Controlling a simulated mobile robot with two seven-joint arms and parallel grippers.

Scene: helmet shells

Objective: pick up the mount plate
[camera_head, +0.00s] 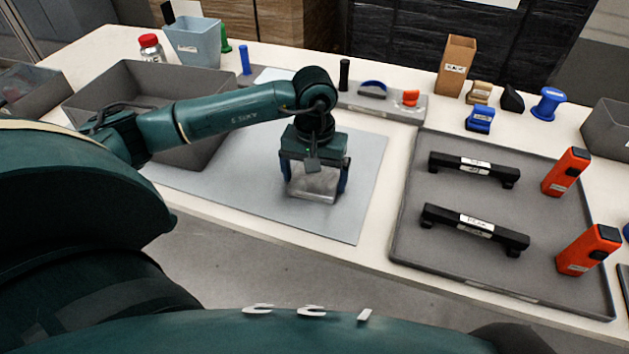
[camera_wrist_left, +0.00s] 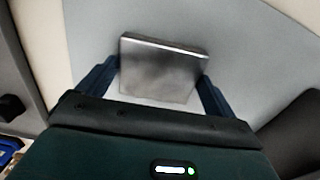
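The mount plate is a flat grey metallic square (camera_head: 313,186) low over or on the light grey mat, right of the table's middle-left area. My left gripper (camera_head: 315,178) points down over it, one dark blue finger on each side. In the left wrist view the plate (camera_wrist_left: 160,72) fills the space between the fingertips (camera_wrist_left: 160,80) and sits slightly turned. The fingertips are at its two side edges; whether they press on it cannot be told. Whether the plate rests on the mat is also unclear. My right gripper is not in view.
The mat (camera_head: 365,205) is otherwise bare. A grey bin (camera_head: 95,82) stands to its left. A grey tray (camera_head: 405,225) at right holds two black handles (camera_head: 473,168) and orange parts (camera_head: 567,172). Small parts and a cardboard box (camera_head: 456,65) line the back.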

